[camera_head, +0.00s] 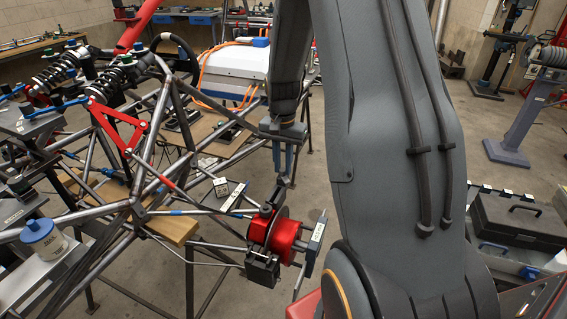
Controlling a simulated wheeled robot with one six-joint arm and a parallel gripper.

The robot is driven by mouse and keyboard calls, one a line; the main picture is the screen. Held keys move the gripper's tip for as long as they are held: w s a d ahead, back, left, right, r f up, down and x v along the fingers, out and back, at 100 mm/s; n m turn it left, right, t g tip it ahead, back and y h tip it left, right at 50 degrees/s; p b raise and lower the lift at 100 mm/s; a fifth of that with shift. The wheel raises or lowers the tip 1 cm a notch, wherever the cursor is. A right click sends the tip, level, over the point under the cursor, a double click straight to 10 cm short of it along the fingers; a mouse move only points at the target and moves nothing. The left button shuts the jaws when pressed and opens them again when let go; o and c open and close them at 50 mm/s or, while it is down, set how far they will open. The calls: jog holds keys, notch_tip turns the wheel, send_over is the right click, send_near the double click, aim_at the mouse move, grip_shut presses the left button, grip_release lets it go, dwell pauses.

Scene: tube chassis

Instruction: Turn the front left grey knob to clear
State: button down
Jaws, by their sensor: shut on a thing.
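My gripper (284,178) hangs from my arm at the middle of the view, with its blue fingers pointing down. The fingers are shut on a small grey knob at their tips, just above the dark bracket (268,196) at the top of the red wheel hub (280,234). The knob is mostly hidden by the fingers, and its turn angle cannot be read. The hub sits at the near right corner of the tube chassis (140,207).
My arm fills the right centre and hides the floor behind it. Shock absorbers (122,78) and a white tub with a blue lid (42,238) are at left. A white case (236,68) with orange cables lies behind. A dark toolbox (520,222) stands at right.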

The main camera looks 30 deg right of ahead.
aim_at(282, 169)
jog(key=n+p, duration=0.1)
jog(key=n, duration=0.3)
jog(key=shift+w+n, duration=0.1)
jog(key=shift+n, duration=0.2)
jog(key=n, duration=0.4)
jog(key=shift+a+p, duration=0.1)
jog(key=shift+p, duration=0.3)
jog(key=shift+n, duration=0.3)
jog(key=c, duration=1.6)
grip_release()
jog(key=shift+r, duration=0.15)
jog(key=shift+r+b, duration=1)
jog(key=shift+r, duration=2.8)
